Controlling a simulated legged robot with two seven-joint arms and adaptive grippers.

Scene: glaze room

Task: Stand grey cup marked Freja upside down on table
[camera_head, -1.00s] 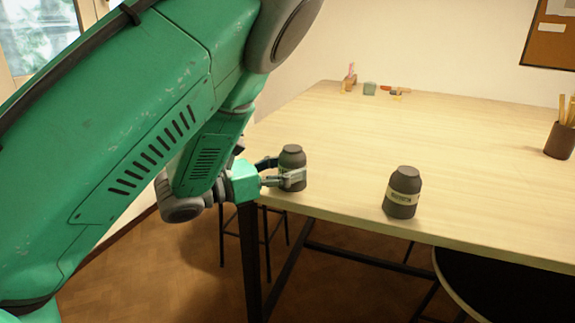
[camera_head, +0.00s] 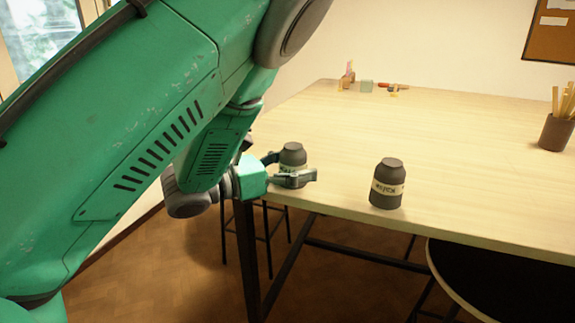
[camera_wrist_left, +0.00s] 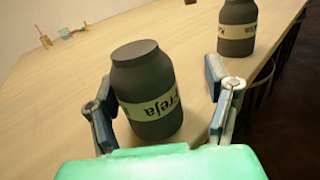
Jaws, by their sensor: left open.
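The grey cup marked Freja (camera_head: 292,153) stands on the table (camera_head: 340,190) near its left corner. Its narrower end is up, with a flat top and no opening visible. In the left wrist view the Freja cup (camera_wrist_left: 145,82) shows a pale band with part of the name, cut off at the right side. My left gripper (camera_head: 293,170) is open, with a finger on either side of the cup; the right finger in the wrist view stands clear of it. My right gripper is not in view.
A second, similar grey cup (camera_head: 387,184) with a pale name band stands to the right near the front edge. A brown pot of sticks (camera_head: 556,132) is at the far right. Small items (camera_head: 367,86) lie at the back. A dark round stool (camera_head: 490,275) is in front.

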